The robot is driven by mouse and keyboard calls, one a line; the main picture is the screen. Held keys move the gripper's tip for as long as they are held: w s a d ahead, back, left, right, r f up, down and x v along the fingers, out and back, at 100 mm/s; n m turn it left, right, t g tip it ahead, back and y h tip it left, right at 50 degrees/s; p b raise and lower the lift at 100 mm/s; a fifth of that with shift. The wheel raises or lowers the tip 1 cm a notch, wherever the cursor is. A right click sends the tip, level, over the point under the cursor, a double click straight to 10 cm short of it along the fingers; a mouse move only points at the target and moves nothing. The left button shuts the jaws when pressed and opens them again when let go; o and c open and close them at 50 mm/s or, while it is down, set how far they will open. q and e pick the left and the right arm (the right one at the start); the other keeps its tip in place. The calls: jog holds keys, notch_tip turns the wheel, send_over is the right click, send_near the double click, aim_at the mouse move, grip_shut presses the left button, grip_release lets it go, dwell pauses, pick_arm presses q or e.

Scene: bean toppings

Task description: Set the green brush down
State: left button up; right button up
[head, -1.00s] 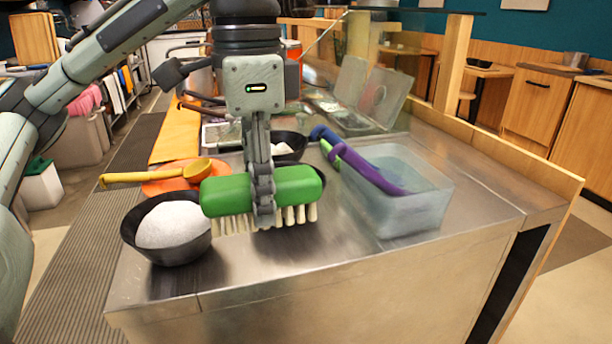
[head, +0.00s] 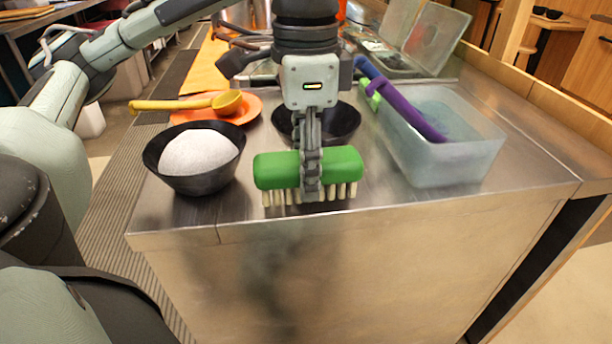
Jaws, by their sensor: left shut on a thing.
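The green brush (head: 340,167) has a green block and pale bristles pointing down. My left gripper (head: 311,185) is shut on the middle of the brush, its fingers coming down from above. The brush is level, near the front edge of the metal counter (head: 400,205), between the rice bowl and the clear bin. I cannot tell whether the bristles touch the counter top. My right gripper is not in view.
A black bowl with a white mound (head: 170,178) stands to the left. A yellow ladle (head: 185,104) lies on an orange plate (head: 245,115). Another black bowl (head: 345,122) stands behind the brush. A clear bin (head: 450,165) with purple, blue and green handles stands right.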

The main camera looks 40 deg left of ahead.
pick_arm(q)
jog(key=shift+f, duration=0.7)
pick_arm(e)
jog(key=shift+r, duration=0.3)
pick_arm(q)
jog(key=shift+f, duration=0.15)
jog(key=o, duration=1.2)
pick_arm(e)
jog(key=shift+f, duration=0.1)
